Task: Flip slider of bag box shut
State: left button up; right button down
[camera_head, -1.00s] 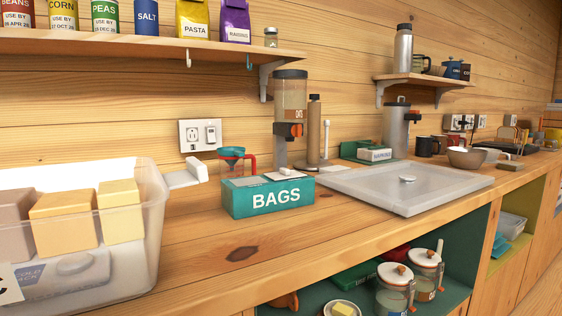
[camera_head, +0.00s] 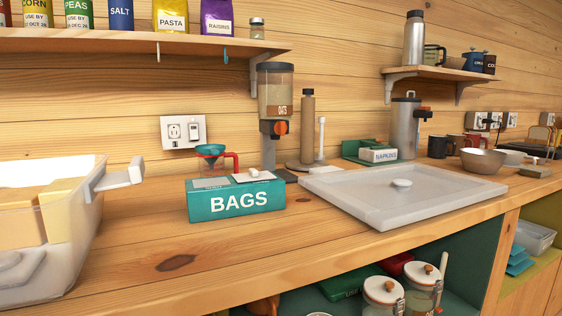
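The teal bag box (camera_head: 215,206), marked BAGS in white, sits on the wooden counter left of centre. On its top is a pale strip with a small white knob, which looks like the slider (camera_head: 254,173), toward the right part of the top. Whether the slider is open or shut is too small to tell. Neither of my grippers shows in the head view.
A clear bin (camera_head: 68,235) with yellow blocks stands at the left. A red-handled teal cup (camera_head: 213,160) and an oats dispenser (camera_head: 275,100) stand behind the box. A large translucent lid (camera_head: 400,205) lies to its right. The counter in front of the box is clear.

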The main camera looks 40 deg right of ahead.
aim_at(254, 174)
jog(key=k+l, duration=0.1)
jog(key=l, duration=0.3)
jog(key=k+l, duration=0.1)
jog(key=l, duration=0.75)
jog(key=k+u, duration=0.05)
